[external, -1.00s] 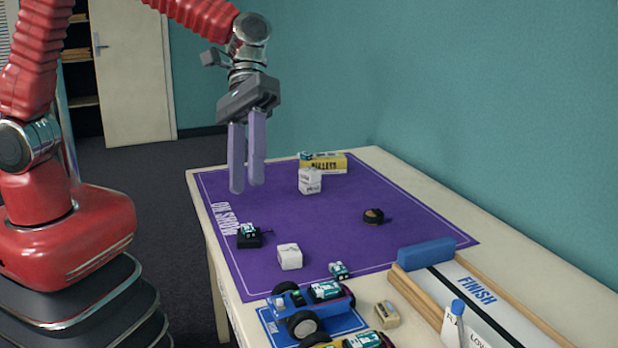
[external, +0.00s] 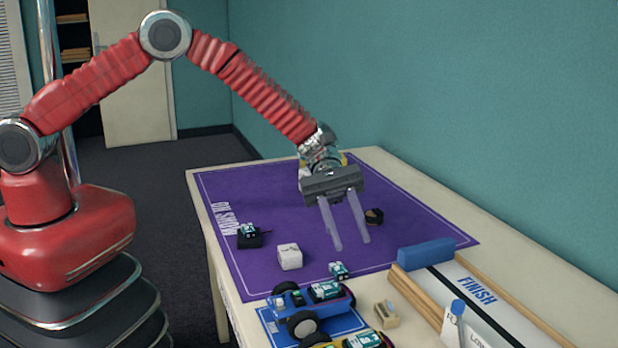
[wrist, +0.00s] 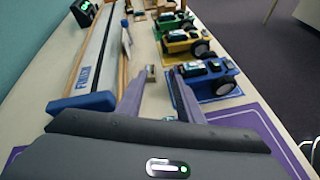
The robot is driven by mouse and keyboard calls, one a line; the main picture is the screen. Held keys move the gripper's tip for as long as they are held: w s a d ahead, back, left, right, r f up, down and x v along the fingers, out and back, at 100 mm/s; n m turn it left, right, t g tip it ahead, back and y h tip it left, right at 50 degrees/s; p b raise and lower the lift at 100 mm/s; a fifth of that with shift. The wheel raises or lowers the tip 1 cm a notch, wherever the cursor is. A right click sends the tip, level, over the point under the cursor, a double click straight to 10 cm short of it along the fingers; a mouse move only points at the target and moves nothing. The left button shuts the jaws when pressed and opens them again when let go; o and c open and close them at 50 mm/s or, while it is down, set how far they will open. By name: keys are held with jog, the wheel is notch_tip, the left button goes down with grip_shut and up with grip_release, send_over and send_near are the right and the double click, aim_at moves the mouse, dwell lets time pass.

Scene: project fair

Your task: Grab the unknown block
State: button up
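My gripper (external: 351,244) is open and empty, fingers pointing down above the right half of the purple mat (external: 225,200). Its two fingers also show in the wrist view (wrist: 157,98), apart with nothing between them. A white block (external: 290,256) with faint marks on top lies on the mat, to the left of and below my fingertips in the external view. Another white block (external: 303,173) farther back is mostly hidden behind my wrist. A small teal-and-white piece (external: 339,270) sits near the mat's front edge. Which block is the unknown one I cannot tell.
A black roll (external: 374,216) lies behind my fingers. A black box with a teal piece (external: 249,237) sits at left. Toy cars, including a blue car (external: 310,298), and the FINISH track with its blue bar (external: 426,253) crowd the front.

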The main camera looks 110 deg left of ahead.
jog(key=shift+n+t, duration=0.7)
jog(key=shift+n, duration=0.1)
jog(key=a+f, duration=0.2)
jog(key=f, duration=0.1)
jog(key=shift+w+a, duration=0.35)
jog(key=shift+w, duration=0.05)
send_near(386, 310)
jog(key=shift+w+d+f, duration=0.2)
jog(key=shift+w+d, duration=0.05)
jog(key=shift+w, duration=0.2)
jog(key=shift+w+d+f, duration=0.2)
jog(key=shift+w+d, duration=0.05)
jog(key=shift+w, duration=0.2)
jog(key=shift+x, duration=2.55)
jog(key=shift+s+d, duration=0.15)
jog(key=shift+c, duration=0.3)
jog(key=c, duration=0.8)
